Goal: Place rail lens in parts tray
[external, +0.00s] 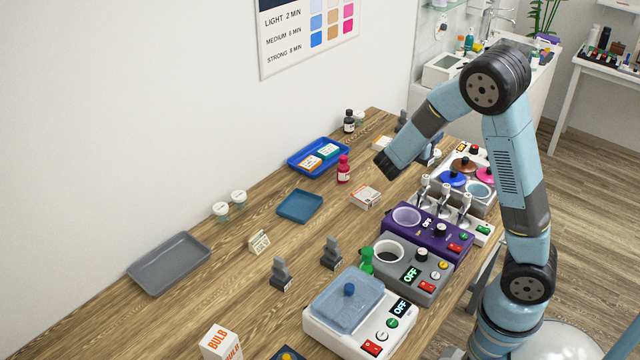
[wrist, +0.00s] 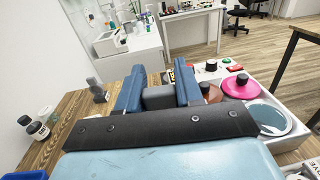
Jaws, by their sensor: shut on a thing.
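My gripper (wrist: 158,97) is shut on a dark grey block (wrist: 159,98), seen between its two blue fingers in the wrist view. The block may be the rail lens; its full shape is hidden. In the external view my gripper (external: 431,156) is partly hidden behind my forearm, above the table's far right part. Three trays lie on the table: a grey tray (external: 146,282) at left, a small teal tray (external: 300,206) in the middle and a blue tray (external: 296,163) farther back, holding small boxes. I cannot tell which is the parts tray.
Dark grey stands (external: 281,275) (external: 331,255) stand on the wooden table. A red bottle (external: 343,170) and a white box (external: 365,197) are near the teal tray. Purple, grey and white machines (external: 317,313) line the right edge.

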